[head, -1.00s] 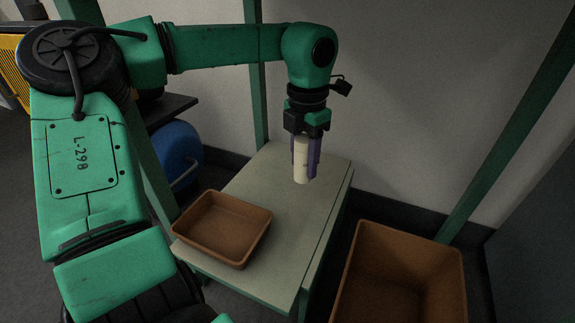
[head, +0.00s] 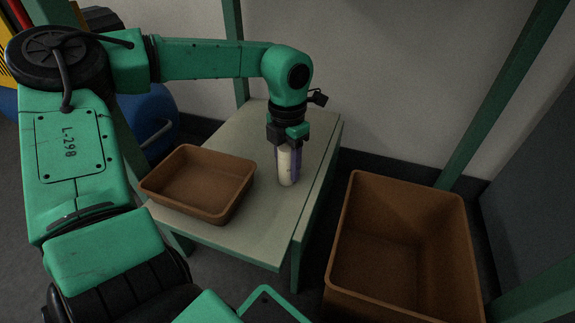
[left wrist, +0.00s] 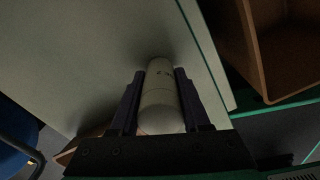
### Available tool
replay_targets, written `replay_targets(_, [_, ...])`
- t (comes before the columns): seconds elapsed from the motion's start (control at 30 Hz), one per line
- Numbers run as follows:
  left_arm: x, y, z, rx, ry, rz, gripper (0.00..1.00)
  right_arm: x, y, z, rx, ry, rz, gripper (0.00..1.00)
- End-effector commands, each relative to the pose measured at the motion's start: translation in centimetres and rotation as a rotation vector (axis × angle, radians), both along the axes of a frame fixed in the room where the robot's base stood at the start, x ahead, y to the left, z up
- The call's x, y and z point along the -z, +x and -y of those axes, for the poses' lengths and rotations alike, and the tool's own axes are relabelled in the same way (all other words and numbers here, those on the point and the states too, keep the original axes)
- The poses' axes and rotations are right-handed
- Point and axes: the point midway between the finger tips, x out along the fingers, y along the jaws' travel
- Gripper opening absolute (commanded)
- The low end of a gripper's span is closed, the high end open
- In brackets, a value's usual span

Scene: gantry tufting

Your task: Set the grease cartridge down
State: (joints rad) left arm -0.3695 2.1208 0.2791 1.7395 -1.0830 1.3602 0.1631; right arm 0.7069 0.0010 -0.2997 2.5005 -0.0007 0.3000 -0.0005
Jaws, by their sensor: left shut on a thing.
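The grease cartridge (head: 286,168) is a cream-white cylinder, held upright at the table (head: 240,245), to the right of the brown tray. My left gripper (head: 287,165) points down and is shut on it. In the left wrist view the cartridge (left wrist: 160,97) lies between the two dark purple fingers of the gripper (left wrist: 158,100). Its lower end is at or very near the tabletop; I cannot tell if it touches. My right gripper is not in view.
A shallow brown tray (head: 215,212) sits on the table, left of the cartridge, and looks empty. A deep brown bin (head: 345,255) stands right of the table. A green post (head: 500,100) rises behind the bin. Bare tabletop lies in front of the cartridge.

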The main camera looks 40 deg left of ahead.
Motion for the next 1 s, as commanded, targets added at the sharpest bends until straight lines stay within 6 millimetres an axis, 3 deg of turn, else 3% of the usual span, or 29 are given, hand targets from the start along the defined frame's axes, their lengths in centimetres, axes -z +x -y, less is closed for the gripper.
replay_targets(0.03, [0.1,0.0,0.0,0.000,0.000,0.000,0.58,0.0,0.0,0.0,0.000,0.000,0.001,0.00])
replay_targets(0.1, [0.1,0.0,0.0,0.000,0.000,-0.001,0.76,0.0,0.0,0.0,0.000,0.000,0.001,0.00])
replay_targets(0.47, [-0.8,0.0,0.0,0.000,0.000,0.000,0.76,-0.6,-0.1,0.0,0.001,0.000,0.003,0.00])
replay_targets(0.8, [-9.8,0.0,0.0,0.000,0.002,0.001,0.76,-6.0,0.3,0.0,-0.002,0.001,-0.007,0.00])
replay_targets(1.0, [-12.3,0.0,0.0,0.001,0.000,-0.001,0.76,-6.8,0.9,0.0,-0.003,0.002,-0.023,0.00])
